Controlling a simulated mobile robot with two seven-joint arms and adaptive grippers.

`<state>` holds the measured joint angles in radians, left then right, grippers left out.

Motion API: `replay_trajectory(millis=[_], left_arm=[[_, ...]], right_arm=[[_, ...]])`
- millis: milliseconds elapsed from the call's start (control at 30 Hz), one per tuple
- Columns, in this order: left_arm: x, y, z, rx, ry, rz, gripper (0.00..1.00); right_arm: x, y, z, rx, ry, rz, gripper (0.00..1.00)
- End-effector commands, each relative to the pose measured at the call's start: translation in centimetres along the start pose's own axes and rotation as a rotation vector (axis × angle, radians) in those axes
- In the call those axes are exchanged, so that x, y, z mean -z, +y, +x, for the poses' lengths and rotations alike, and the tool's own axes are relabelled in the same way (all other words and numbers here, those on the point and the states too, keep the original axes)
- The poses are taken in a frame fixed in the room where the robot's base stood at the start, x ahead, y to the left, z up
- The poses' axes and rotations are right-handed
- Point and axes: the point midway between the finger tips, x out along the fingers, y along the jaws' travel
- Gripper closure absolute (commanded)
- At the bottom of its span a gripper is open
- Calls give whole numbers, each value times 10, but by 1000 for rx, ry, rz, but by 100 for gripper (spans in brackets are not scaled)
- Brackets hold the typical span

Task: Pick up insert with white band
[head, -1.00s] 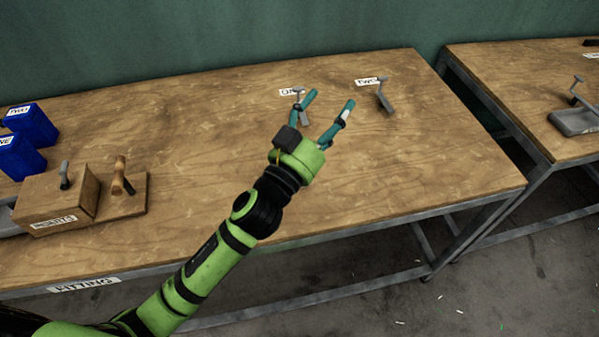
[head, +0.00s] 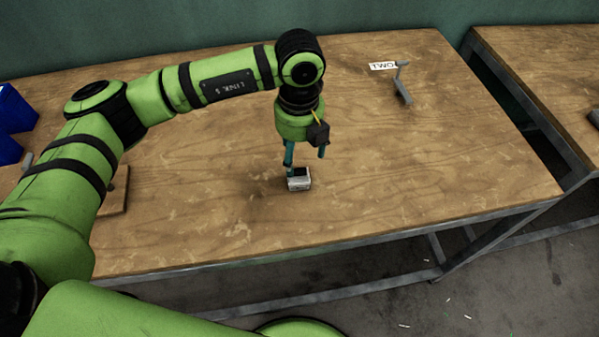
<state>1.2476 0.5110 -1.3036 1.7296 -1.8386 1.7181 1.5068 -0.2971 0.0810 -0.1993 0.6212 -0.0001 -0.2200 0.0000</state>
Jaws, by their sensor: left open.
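A small block (head: 299,183) with whitish and dark grey faces sits on the wooden table in the head view. It is probably the insert with the white band, but it is too small to be sure. My left gripper (head: 305,158) points down just above it, with its two teal fingers apart. The left finger overlaps the block's top edge in the picture; I cannot tell whether it touches. My right gripper is not in view.
A grey metal handled tool (head: 402,90) lies beside the TWO label (head: 382,66) at the back right. Blue bins (head: 14,118) stand at the far left. My arm covers part of the table (head: 430,165), which is clear right of the gripper.

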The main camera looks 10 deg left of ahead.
Motion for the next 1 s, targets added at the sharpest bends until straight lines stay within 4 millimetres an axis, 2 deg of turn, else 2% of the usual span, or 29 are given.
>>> replay_trajectory(millis=[167,300,433,700,733,800,900,1000], left_arm=[[1,2,17,-2,4,0,26],[2,3,38,-2,7,2,26],[1,2,56,0,6,2,26],[1,2,62,4,3,5,26],[1,2,62,4,3,5,30],[1,2,62,4,4,5,57],[1,2,62,4,4,5,92],[1,2,62,3,4,5,92]], right_arm=[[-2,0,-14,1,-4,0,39],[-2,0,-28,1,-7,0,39],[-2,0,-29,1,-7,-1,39],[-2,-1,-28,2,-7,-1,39],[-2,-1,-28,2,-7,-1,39],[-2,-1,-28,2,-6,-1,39],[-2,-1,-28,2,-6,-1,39],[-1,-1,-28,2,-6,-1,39]])
